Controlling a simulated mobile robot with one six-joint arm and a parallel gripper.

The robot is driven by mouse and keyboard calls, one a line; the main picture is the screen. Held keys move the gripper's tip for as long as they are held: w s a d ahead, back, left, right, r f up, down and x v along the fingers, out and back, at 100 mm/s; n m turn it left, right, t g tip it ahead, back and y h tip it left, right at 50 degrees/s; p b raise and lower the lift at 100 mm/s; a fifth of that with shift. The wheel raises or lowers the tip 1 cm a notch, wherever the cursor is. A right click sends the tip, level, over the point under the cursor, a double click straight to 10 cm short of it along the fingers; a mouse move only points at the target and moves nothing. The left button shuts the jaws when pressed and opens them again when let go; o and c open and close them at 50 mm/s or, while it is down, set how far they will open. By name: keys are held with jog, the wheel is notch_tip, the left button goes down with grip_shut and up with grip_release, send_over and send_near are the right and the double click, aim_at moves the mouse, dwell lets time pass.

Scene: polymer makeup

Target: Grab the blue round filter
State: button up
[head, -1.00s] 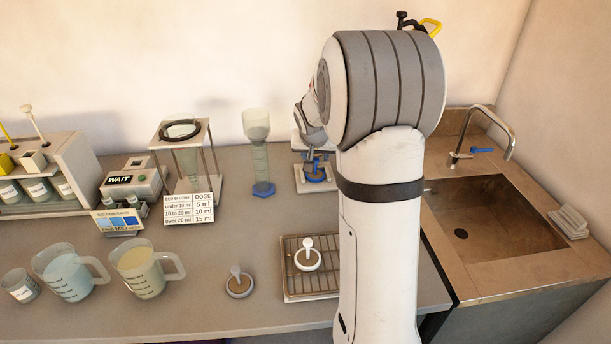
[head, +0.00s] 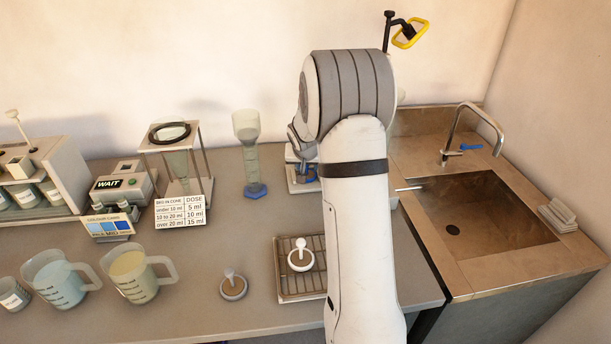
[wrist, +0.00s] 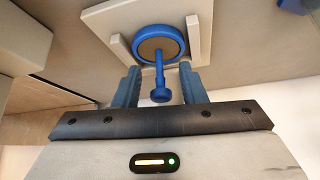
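The blue round filter (wrist: 174,34) shows in the wrist view as a blue ring around a brown disc, with a blue stem and knob. It rests against a pale square plate (wrist: 117,48). My gripper (wrist: 160,82) is open, one finger on each side of the stem, with visible gaps. The knob lies between the fingers, near the palm. In the head view my arm hides the gripper and most of the filter; a bit of blue shows at the stand (head: 291,180) beside the arm.
A tall cylinder with a blue base (head: 255,189) stands left of the stand. The sink (head: 490,215) is on the right.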

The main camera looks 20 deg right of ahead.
grip_shut()
jog(key=shift+s+r, duration=0.1)
dwell(0.3)
